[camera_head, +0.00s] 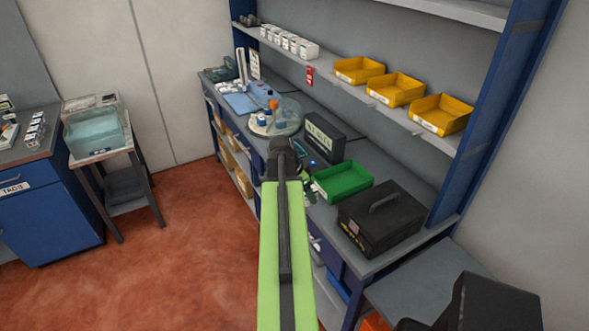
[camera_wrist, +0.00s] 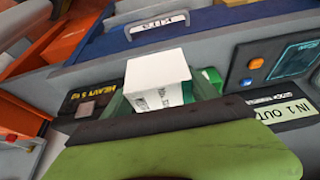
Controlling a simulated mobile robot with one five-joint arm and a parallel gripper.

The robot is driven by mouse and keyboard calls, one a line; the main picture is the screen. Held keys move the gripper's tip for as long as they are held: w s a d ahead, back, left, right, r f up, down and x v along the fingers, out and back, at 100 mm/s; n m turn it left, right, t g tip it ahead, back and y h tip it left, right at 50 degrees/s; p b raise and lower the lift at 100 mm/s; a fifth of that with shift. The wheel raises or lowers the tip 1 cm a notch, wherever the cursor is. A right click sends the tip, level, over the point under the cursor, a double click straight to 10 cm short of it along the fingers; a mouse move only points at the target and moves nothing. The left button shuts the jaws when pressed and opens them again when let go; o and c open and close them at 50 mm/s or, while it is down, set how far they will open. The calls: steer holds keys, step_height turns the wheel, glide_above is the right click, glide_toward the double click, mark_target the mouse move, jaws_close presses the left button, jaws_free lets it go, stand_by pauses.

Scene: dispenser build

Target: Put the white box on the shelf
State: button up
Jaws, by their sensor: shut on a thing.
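My gripper (camera_wrist: 165,95) is shut on a white box (camera_wrist: 156,72) with small printed text on its face. In the wrist view the box sits between the green fingers, slightly tilted in the picture. In the head view my arm reaches toward the workbench and my gripper is near the green tray; the held box cannot be made out there. The long grey shelf (camera_head: 325,61) runs above the bench, higher than my gripper. A row of white boxes (camera_head: 290,41) stands on its far left part.
Yellow trays (camera_head: 396,89) stand on the shelf's right part. Below, the bench holds a round clear turntable (camera_head: 276,120), a black display box (camera_head: 324,137), a green tray (camera_head: 342,180) and a black case with a handle (camera_head: 381,219). A stool with a water tank (camera_head: 95,130) stands left.

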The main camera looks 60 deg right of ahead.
steer(key=d+f+b, duration=0.1)
steer(key=d, duration=0.1)
steer(key=d+f+b, duration=0.1)
steer(key=d+f, duration=0.1)
steer(key=d, duration=0.1)
steer(key=d+f+b, duration=0.1)
steer(key=d+f, duration=0.1)
steer(key=shift+s+d+f+b, duration=0.1)
steer(key=shift+s+d+b, duration=0.1)
steer(key=shift+d+b, duration=0.2)
steer(key=shift+s+d, duration=0.1)
steer(key=shift+d, duration=0.1)
step_height(320, 180, down, 4)
steer(key=b, duration=0.4)
steer(key=shift+f, duration=0.15)
steer(key=shift+r, duration=0.25)
steer(key=shift+f, duration=0.15)
steer(key=o, duration=1.8)
